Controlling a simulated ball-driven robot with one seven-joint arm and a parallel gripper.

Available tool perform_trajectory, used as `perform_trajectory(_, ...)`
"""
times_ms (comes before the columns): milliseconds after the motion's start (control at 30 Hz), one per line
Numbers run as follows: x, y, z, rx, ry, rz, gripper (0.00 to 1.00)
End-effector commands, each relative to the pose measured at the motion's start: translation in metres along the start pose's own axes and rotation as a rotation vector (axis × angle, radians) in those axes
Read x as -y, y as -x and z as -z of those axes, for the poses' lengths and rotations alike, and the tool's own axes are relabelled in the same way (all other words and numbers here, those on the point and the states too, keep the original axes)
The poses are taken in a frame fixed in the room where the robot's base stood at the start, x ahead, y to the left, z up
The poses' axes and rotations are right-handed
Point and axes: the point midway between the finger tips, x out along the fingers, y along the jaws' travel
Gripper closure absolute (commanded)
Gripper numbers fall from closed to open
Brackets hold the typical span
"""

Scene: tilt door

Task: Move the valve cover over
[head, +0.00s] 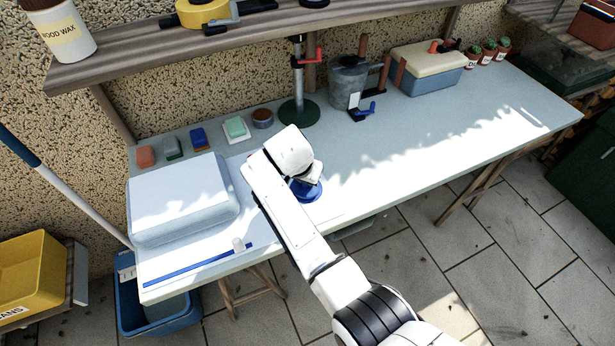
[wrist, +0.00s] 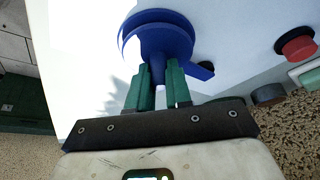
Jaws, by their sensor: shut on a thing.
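The blue round piece, which I take for the valve cover (head: 305,190), is on or just above the worktop (head: 420,140), partly hidden behind my arm in the head view. In the wrist view the cover (wrist: 158,38) shows stacked round rims, a narrow stem and a side tab at right. My gripper (wrist: 158,77) has its two green fingers around the stem, shut on it. The fingers are hidden in the head view. I cannot tell whether the cover touches the worktop.
A pale blue box (head: 180,195) lies left of my arm. A blue strip (head: 195,266) and a small white knob (head: 238,244) are near the front edge. Several small blocks, a clamp stand (head: 298,90) and a bucket (head: 347,85) line the back. The worktop's right part is clear.

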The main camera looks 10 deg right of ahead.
Motion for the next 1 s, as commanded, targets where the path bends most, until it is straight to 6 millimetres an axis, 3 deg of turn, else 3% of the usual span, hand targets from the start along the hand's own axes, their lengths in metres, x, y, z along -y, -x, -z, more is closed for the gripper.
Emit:
perform_trajectory(300,0.002,0.001,0.0,-0.001,0.0,0.003,1.0)
perform_trajectory(333,0.002,0.001,0.0,-0.001,0.0,0.003,0.8)
perform_trajectory(600,0.001,0.001,0.0,-0.001,0.0,0.002,0.55)
perform_trajectory(867,0.001,0.001,0.0,-0.001,0.0,0.001,0.55)
perform_trajectory(1000,0.001,0.012,0.0,-0.002,-0.001,0.002,0.55)
